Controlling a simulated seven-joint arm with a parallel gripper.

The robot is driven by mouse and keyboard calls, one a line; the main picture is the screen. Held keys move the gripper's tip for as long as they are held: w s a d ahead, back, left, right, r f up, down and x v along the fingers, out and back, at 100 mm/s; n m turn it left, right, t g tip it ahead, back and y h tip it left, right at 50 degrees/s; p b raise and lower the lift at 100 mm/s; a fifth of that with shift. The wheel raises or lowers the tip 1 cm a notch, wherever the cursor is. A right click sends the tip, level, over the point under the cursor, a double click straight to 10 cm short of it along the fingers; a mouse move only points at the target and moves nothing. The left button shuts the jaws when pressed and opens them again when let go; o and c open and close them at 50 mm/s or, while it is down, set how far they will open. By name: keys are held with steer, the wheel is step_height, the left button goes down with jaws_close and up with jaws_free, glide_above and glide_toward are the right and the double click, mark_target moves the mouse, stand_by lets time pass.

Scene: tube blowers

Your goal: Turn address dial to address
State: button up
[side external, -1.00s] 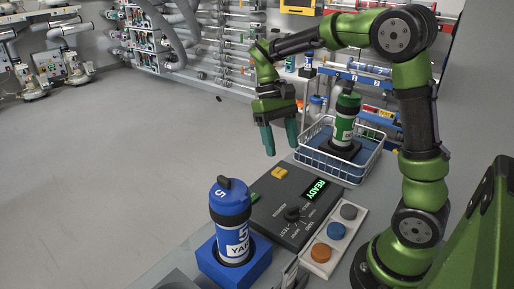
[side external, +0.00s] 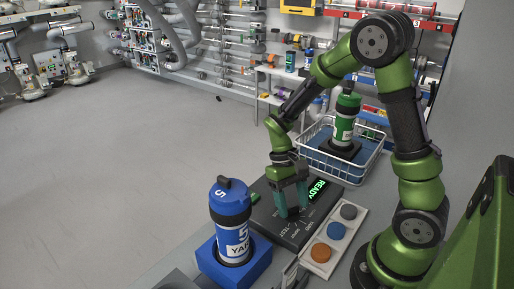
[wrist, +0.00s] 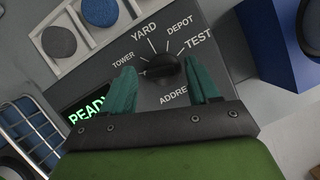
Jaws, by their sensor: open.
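The address dial, a black knob (wrist: 165,69), sits on the dark control panel (wrist: 210,22). Labels TOWER, YARD, DEPOT and TEST surround it, and ADDRESS is partly covered. I cannot clearly tell which label the knob points at. My gripper (wrist: 163,82) is open, with its teal fingers on either side of the knob, close to it. In the side view my gripper (side external: 291,212) is low over the panel (side external: 267,224) and hides the knob. I cannot tell whether the fingers touch it. The panel's display (side external: 318,190) reads READY in green.
A blue tube labelled YARD (side external: 230,225) stands in a blue holder (side external: 258,262) left of the panel. Grey, blue and orange buttons (side external: 337,230) line its right side. A wire basket (side external: 368,166) with a green tube (side external: 345,120) stands behind.

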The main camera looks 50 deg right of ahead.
steer(key=shift+c, duration=0.2)
steer(key=c, duration=1)
steer(key=m, duration=0.2)
steer(key=m+t+y, duration=0.1)
steer(key=m, duration=0.1)
steer(key=m+y, duration=0.1)
steer(key=m, duration=0.1)
steer(key=shift+s+m+t, duration=0.25)
steer(key=shift+m+t, duration=0.05)
steer(key=shift+m, duration=0.1)
steer(key=m+t, duration=0.1)
steer(key=m, duration=0.2)
steer(key=shift+s+y, duration=0.15)
steer(key=shift+y, duration=0.25)
steer(key=shift+s+m+t, duration=0.1)
steer(key=shift+m+t, duration=0.7)
steer(key=shift+m, duration=1.1)
steer(key=shift+a, duration=0.1)
